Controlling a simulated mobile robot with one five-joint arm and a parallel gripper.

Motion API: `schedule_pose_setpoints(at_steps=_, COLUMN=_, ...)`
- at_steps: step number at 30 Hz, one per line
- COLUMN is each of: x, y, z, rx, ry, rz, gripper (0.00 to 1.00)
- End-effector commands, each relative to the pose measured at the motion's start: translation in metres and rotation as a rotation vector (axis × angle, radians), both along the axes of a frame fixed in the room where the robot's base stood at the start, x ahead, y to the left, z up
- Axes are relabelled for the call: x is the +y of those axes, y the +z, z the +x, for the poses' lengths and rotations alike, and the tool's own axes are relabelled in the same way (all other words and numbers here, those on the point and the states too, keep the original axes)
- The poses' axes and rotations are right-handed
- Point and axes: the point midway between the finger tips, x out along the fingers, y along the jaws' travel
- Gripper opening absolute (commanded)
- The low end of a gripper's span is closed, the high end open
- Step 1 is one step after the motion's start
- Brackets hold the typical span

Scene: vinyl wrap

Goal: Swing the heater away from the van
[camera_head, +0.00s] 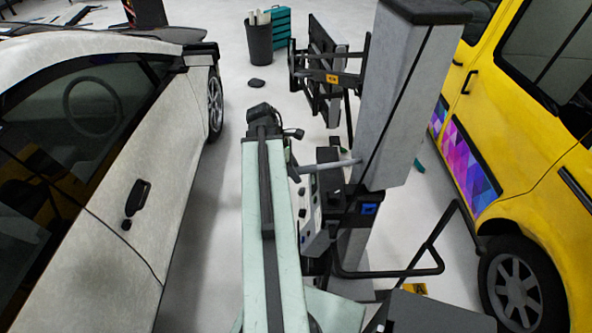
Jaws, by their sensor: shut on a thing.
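The heater has dark rectangular panels (322,68) on a frame, at the upper middle of the head view. A thick grey column (405,95) with a black cap stands beside them. A grey handle bar (335,166) sticks out to the left from the column. The yellow van (540,160) is at the right, with a purple and pink patterned strip on its side. My mint-green arm reaches up the middle. My gripper (294,160) is at its far end, by the left end of the bar, and is shut on it. Its fingertips are mostly hidden.
A pale car (150,190) stands close on the left. A dark bin (259,42) with rolls and a teal crate (278,24) are at the back. A bent black tube rail (400,272) lies between the column and the van's wheel. Clear floor shows beyond the arm.

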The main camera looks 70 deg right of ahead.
Motion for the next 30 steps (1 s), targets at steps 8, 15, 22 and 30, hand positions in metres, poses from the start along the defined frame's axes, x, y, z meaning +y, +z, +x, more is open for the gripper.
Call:
schedule_pose_setpoints(at_steps=8, x=-0.0003, y=0.0002, z=0.0016, rx=-0.003, ry=0.001, rz=-0.002, gripper=0.0)
schedule_pose_setpoints(at_steps=15, x=0.003, y=-0.0001, z=-0.0003, rx=-0.001, ry=-0.001, rz=0.001, gripper=0.0)
schedule_pose_setpoints(at_steps=22, x=0.0073, y=-0.0005, z=-0.0023, rx=0.001, ry=-0.003, rz=0.004, gripper=0.0)
schedule_pose_setpoints(at_steps=30, x=0.0069, y=-0.0004, z=-0.0014, rx=-0.001, ry=-0.001, rz=0.003, gripper=0.0)
